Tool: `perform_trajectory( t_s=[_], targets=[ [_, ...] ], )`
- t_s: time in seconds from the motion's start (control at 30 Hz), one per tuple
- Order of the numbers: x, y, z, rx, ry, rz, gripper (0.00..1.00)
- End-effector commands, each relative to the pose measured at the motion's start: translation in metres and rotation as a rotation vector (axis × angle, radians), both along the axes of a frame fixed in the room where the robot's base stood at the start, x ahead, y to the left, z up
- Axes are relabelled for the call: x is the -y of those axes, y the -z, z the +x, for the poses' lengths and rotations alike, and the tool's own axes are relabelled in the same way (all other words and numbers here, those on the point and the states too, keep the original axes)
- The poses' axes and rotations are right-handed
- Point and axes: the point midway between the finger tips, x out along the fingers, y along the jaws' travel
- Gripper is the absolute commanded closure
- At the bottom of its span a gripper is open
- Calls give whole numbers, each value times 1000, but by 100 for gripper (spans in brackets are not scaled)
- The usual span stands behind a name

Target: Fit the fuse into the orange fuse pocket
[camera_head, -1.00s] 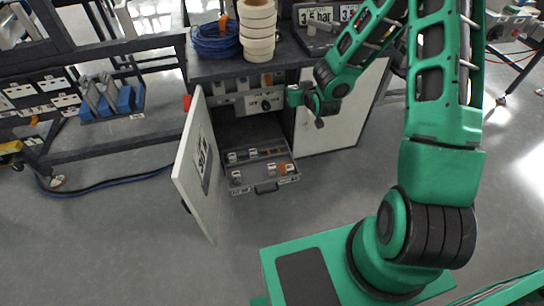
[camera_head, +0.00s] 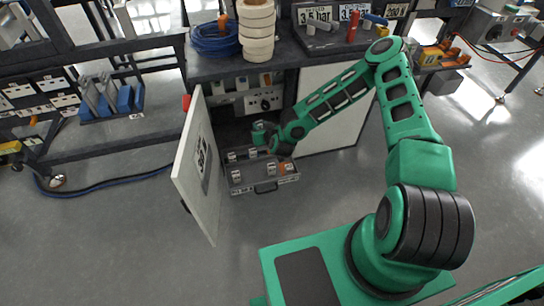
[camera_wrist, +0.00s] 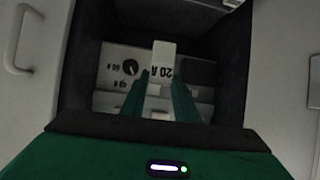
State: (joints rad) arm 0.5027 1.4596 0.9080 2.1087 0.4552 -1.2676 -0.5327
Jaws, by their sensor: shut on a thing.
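My gripper (camera_wrist: 161,88) is shut on a pale fuse (camera_wrist: 162,62); its "20 A" label reads upside down in the wrist view. The green fingers clasp it from both sides. In the head view my gripper (camera_head: 262,130) is inside the open cabinet, above the pulled-out grey tray (camera_head: 248,188); the fuse cannot be made out there. A small orange part (camera_head: 265,79) is on the cabinet's upper front, and another orange part (camera_head: 286,167) is in the tray's right side. I cannot tell which is the pocket. No orange shows in the wrist view.
The white cabinet door (camera_head: 195,165) stands open at left. Small pale parts sit in the tray. The bench top holds a blue cable coil (camera_head: 214,43) and pale rolls (camera_head: 257,28). The floor in front is clear.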

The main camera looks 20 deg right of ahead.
Motion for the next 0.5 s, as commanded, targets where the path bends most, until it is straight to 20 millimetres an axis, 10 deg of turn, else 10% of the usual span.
perform_trajectory(
  t_s=[0.5],
  targets=[
    [-38,90,-21,-1,81,-2,97]
  ],
)
